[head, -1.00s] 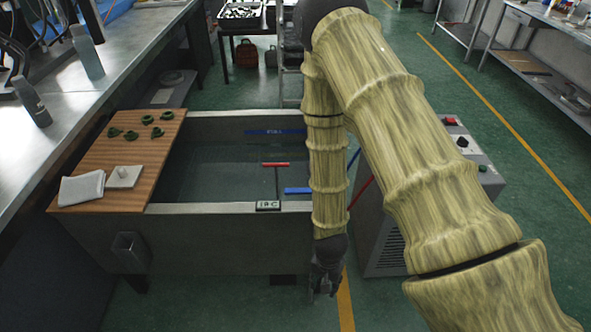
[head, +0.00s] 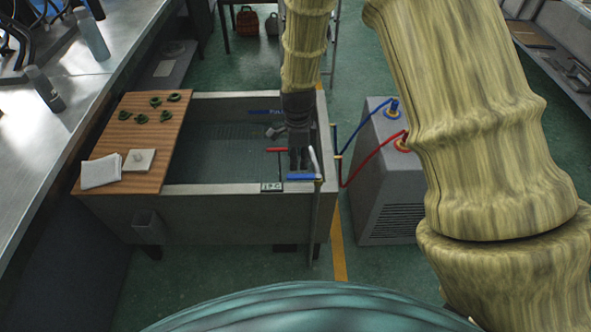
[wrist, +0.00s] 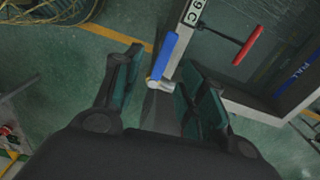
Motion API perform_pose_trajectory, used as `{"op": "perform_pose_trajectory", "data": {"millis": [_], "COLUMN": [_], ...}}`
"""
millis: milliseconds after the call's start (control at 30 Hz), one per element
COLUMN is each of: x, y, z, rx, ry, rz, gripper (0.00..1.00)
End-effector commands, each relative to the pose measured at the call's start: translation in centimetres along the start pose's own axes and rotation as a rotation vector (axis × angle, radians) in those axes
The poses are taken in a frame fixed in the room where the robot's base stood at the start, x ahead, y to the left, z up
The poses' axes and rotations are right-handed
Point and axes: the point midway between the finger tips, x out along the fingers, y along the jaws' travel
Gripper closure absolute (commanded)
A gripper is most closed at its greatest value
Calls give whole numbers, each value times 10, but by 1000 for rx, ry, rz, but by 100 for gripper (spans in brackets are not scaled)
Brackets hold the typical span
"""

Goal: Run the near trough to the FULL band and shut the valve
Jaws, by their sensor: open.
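The grey trough (head: 214,191) holds water. A blue band marked FULL (head: 265,112) lies along its far inner wall; the water's exact height against it is hard to tell. A blue lever handle (head: 301,177) sits at the trough's near right corner, and a red handle (head: 277,150) stands farther in. My gripper (head: 299,160) points down beside the blue handle. In the wrist view my gripper (wrist: 160,66) is open, with the blue handle (wrist: 163,55) and its metal pivot between or just beyond the fingertips. I cannot tell whether they touch. The red handle (wrist: 249,45) is to the right.
A wooden board (head: 150,140) with green pieces and a white cloth covers the trough's left end. A grey chiller (head: 385,175) with red and blue hoses stands to the right. A small temperature display (head: 271,187) is on the near rim. Floor in front is clear.

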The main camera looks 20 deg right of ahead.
Motion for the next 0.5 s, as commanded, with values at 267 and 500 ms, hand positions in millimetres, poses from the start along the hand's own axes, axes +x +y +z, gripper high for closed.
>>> {"op": "perform_pose_trajectory", "data": {"millis": [267,500], "x": [-15,5], "y": [-11,-10], "z": [5,5], "rx": [78,78], "ry": [-2,-3], "rz": [3,4], "gripper": [59,59]}}
